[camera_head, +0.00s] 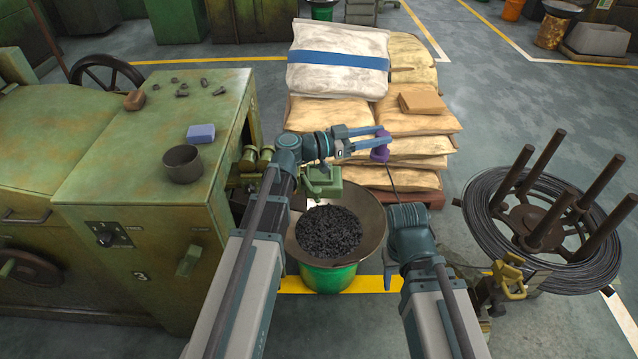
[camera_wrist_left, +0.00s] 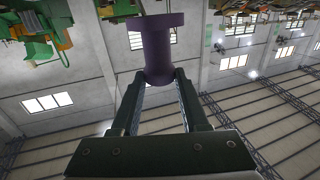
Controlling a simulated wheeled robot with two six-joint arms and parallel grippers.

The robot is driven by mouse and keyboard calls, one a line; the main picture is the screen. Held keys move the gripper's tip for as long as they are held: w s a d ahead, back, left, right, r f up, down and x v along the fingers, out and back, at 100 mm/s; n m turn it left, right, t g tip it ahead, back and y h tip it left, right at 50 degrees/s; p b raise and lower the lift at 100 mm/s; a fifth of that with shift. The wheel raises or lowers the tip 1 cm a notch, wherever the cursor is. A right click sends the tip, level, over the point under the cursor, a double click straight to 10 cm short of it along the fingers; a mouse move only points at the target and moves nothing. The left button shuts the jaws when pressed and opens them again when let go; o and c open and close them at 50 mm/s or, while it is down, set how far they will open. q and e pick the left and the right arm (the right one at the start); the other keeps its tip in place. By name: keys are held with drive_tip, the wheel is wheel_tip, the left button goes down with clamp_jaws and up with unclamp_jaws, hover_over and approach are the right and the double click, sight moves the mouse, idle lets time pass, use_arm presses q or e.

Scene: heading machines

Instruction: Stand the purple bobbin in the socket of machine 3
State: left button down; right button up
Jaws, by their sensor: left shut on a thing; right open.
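The purple bobbin (camera_head: 380,153) is held at the fingertips of my left gripper (camera_head: 368,142), in the air in front of the stacked sacks. In the left wrist view the bobbin (camera_wrist_left: 157,46) shows a narrow core between two wider flanges, and the left gripper (camera_wrist_left: 160,78) is shut on it. Machine 3 (camera_head: 140,276) is the green machine at the left, marked with a 3. A green block (camera_head: 322,182) juts from its right side, below and left of the bobbin; I cannot tell whether it carries the socket. My right gripper (camera_head: 389,278) is low, mostly hidden by its arm, and holds nothing visible.
A green bin with a wide pan (camera_head: 365,255) of dark small pieces stands between my arms. Sacks (camera_head: 337,66) are stacked behind. A wire coil on a spiked stand (camera_head: 510,222) is at the right. A dark cup (camera_head: 183,165) and blue block (camera_head: 201,133) sit on the machine top.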

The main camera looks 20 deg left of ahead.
use_arm(q)
drive_tip(key=a+f+n+t+y+b, duration=0.3)
drive_tip(key=f+n+t+y+b, duration=0.15)
drive_tip(key=f+b, duration=0.3)
drive_tip(key=a+f+n+t+y+b, duration=0.2)
drive_tip(key=f+n+t+y+b, duration=0.15)
drive_tip(key=f+y+b, duration=0.35)
drive_tip(key=shift+n+h, duration=0.3)
drive_tip(key=shift+h, duration=0.15)
drive_tip(key=w+a+f+b, duration=0.1)
drive_tip(key=w+a+f, duration=0.1)
drive_tip(key=w+a, duration=0.1)
drive_tip(key=w+a+f+b, duration=0.1)
drive_tip(key=w+a+f, duration=0.1)
drive_tip(key=a, duration=0.3)
drive_tip(key=w+a+f+b, duration=0.1)
drive_tip(key=w+a+f, duration=0.1)
drive_tip(key=w+a, duration=0.2)
drive_tip(key=shift+a+f+b, duration=0.15)
drive_tip(key=shift+a+b, duration=0.25)
drive_tip(key=shift+a, duration=0.15)
use_arm(e)
wheel_tip(320, 180, down, 20)
drive_tip(key=shift+f, duration=0.2)
drive_tip(key=shift+f, duration=0.15)
use_arm(q)
drive_tip(key=shift+c, duration=2.1)
unclamp_jaws()
